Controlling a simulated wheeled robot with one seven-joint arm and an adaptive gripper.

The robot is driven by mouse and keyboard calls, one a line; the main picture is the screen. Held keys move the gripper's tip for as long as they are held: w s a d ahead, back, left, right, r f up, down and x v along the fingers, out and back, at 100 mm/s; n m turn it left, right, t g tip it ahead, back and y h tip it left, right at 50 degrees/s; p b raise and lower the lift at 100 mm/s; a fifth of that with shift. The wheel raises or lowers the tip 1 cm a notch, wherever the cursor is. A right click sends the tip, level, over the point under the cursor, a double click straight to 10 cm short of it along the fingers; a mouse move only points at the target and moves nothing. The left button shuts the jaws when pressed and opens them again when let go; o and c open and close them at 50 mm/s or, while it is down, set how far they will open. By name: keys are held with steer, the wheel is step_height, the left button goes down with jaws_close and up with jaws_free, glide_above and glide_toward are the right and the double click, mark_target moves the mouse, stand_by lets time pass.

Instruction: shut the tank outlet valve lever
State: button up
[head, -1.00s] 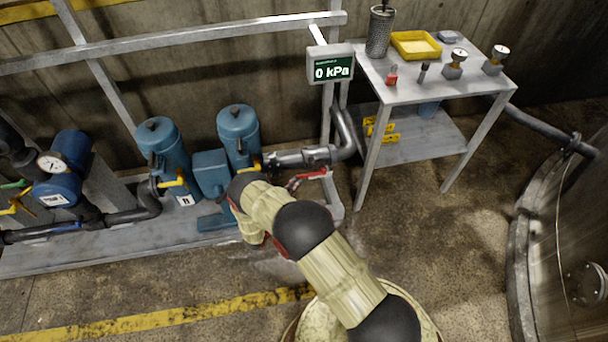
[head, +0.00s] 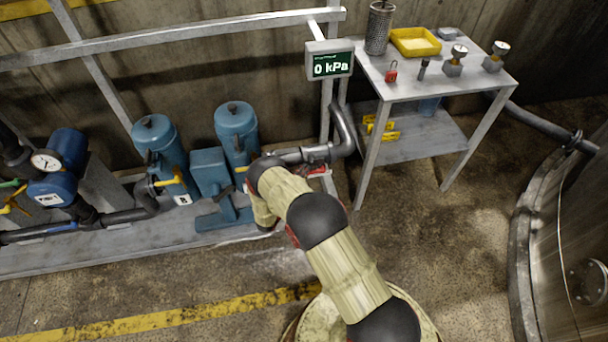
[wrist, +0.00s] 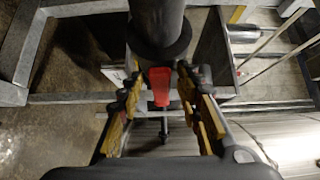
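A red valve lever (wrist: 160,86) shows in the wrist view, just below a dark round pipe (wrist: 157,25). My gripper (wrist: 158,73) is open, with one finger on each side of the lever and visible gaps between. In the head view, part of the red lever (head: 318,171) shows just past my arm, under the metal pipe (head: 290,155) that joins the bent pipe by the table. My arm hides my gripper and the rest of the lever there. I cannot tell whether a finger touches the lever.
Blue canisters (head: 238,135) with yellow levers (head: 172,178) stand left on a grey skid (head: 100,250). A display (head: 330,63) reads 0 kPa. A metal table (head: 440,95) stands right of the lever, close by. A large tank (head: 575,235) is far right.

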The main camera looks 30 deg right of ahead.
steer(key=shift+c, duration=1.2)
jaws_close()
